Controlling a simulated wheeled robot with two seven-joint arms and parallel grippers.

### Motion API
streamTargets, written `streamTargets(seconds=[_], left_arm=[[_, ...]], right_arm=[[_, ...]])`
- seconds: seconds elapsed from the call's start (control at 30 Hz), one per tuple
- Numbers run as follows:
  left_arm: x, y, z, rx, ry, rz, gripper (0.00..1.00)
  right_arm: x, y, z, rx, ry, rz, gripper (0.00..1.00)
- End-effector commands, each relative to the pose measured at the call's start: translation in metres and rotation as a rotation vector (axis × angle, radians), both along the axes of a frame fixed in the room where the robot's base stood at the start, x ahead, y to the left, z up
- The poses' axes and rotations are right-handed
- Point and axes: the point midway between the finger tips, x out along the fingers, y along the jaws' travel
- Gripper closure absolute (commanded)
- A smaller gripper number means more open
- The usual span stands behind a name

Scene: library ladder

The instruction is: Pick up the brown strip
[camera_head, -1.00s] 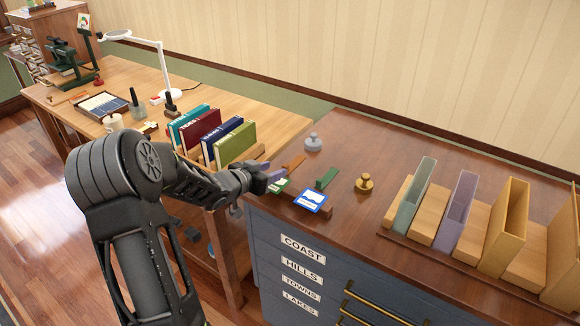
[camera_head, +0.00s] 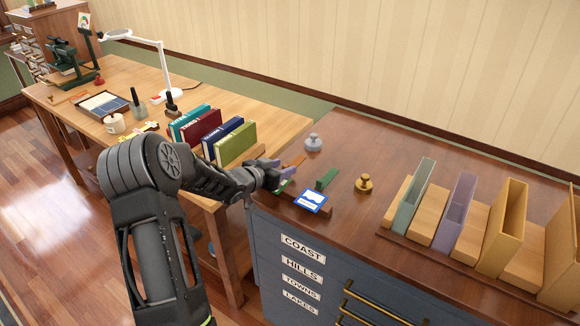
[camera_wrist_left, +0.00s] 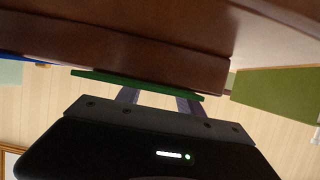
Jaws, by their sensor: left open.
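A brown strip (camera_head: 297,160) lies on the dark wooden cabinet top (camera_head: 400,180), near its left end. My left gripper (camera_head: 283,176) is open at the left edge of the top, just in front of the strip; I cannot tell whether they touch. A green-edged card is mostly hidden beside the gripper. In the left wrist view, my two fingers (camera_wrist_left: 160,102) are spread below a thin green edge (camera_wrist_left: 135,82), with a brown wooden edge (camera_wrist_left: 110,48) behind it. I cannot clearly pick out the brown strip there. My right gripper is not in view.
A green strip (camera_head: 327,178), a blue-edged card (camera_head: 311,201), a grey knobbed weight (camera_head: 313,142) and a brass one (camera_head: 364,183) stand near. Upright coloured holders (camera_head: 460,210) fill the right side. A lower table with books (camera_head: 205,128) adjoins at left.

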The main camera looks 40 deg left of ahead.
Motion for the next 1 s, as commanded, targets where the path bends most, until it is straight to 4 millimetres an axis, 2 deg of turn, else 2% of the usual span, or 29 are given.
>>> streamTargets(seconds=[0.37,0.9,1.0], left_arm=[[-0.0004,0.0002,0.0002,0.0,0.0,0.0,0.56],[-0.0003,0.0002,0.0002,0.0,0.0,0.0,1.0],[-0.0004,0.0002,0.0002,0.0,0.0,0.0,1.0]], right_arm=[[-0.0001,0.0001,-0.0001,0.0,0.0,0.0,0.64],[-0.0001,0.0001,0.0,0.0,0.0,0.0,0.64],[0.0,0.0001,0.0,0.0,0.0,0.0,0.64]])
